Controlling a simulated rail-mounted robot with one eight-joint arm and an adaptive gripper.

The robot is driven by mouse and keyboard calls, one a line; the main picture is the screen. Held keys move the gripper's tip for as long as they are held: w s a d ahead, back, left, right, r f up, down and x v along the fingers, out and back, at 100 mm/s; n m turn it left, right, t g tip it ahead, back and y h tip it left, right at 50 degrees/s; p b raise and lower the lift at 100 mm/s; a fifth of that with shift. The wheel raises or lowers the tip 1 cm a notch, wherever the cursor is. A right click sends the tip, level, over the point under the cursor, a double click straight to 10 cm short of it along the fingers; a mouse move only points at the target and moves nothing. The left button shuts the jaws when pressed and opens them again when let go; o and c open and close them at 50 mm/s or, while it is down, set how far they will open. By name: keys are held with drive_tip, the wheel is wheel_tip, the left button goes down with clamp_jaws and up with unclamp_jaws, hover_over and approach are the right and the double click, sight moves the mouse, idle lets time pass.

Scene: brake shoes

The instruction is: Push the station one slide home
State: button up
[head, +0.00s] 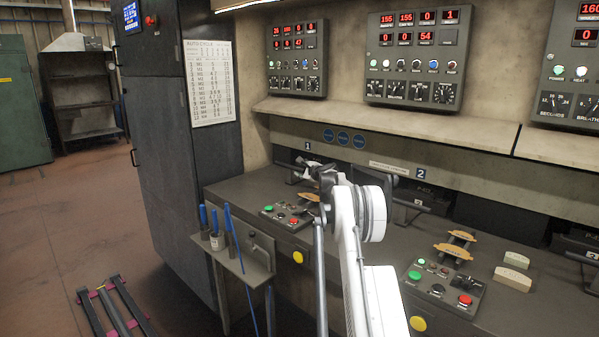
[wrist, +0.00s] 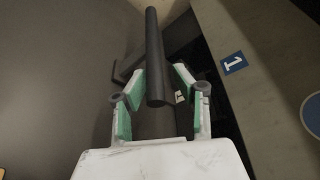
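The station one slide shows in the wrist view as a dark round bar handle (wrist: 155,50) on a dark bracket (wrist: 142,68). My gripper (wrist: 160,76) has its two green-padded fingers spread on either side of the bar's near end, with a visible gap on each side. In the head view my gripper (head: 312,168) is at the station one opening, under the small "1" label (head: 308,146). My white arm hides much of that opening, so how far in the slide sits cannot be told. The "1" plate (wrist: 233,63) is right of the gripper in the wrist view.
A button box (head: 287,214) and a tan brake shoe (head: 309,197) lie on the bench before station one. Station two (head: 420,174), more shoes (head: 452,251) and another button box (head: 440,285) are to the right. A tool holder (head: 240,255) stands at the bench front.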

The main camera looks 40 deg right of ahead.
drive_tip(key=shift+o, duration=0.4)
drive_tip(key=shift+a, duration=0.1)
drive_tip(key=shift+s, duration=0.15)
drive_tip(key=v, duration=1.1)
drive_tip(key=shift+s+a+r, duration=0.1)
drive_tip(key=shift+s, duration=0.2)
